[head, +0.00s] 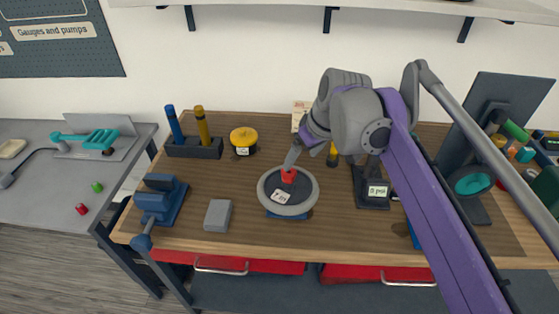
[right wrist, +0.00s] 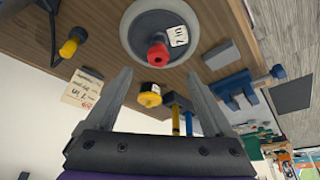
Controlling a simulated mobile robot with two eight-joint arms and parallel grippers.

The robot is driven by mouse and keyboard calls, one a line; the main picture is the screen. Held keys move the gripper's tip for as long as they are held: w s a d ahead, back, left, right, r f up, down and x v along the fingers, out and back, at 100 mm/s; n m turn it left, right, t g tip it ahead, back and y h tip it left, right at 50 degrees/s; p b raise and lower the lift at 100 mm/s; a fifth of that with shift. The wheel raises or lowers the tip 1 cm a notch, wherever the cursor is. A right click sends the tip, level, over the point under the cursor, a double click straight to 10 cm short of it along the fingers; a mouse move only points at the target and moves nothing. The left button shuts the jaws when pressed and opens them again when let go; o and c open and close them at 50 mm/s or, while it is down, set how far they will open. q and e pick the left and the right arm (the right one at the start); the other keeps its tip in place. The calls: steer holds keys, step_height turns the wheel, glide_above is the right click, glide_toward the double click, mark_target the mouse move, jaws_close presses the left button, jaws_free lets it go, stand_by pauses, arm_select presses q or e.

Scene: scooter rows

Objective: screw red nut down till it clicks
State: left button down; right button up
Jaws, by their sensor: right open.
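The red nut (head: 288,176) sits at the centre of a grey wheel (head: 264,189) with a dark hub and a white tag, on the wooden workbench. The nut also shows in the right wrist view (right wrist: 158,54), where the wheel (right wrist: 133,22) lies around it. My right gripper (head: 290,165) is just above the nut in the head view. In the right wrist view its two fingers (right wrist: 160,74) are spread apart with nothing between them, and the nut shows just past the fingertips. The nut's threads are hidden. My left gripper is not in view.
A blue vise (head: 162,198) and a grey block (head: 218,215) stand left of the wheel. A yellow-capped pot (head: 243,140) and a rack with blue and yellow handles (head: 195,147) are behind. A black stand (head: 372,190) is at right. Bare wood lies between them.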

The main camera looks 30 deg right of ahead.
mark_target(291, 172)
steer(key=x, duration=1)
steer(key=shift+w+d+f+b, duration=0.15)
steer(key=shift+w+f+b, duration=0.05)
steer(key=shift+w+b, duration=0.2)
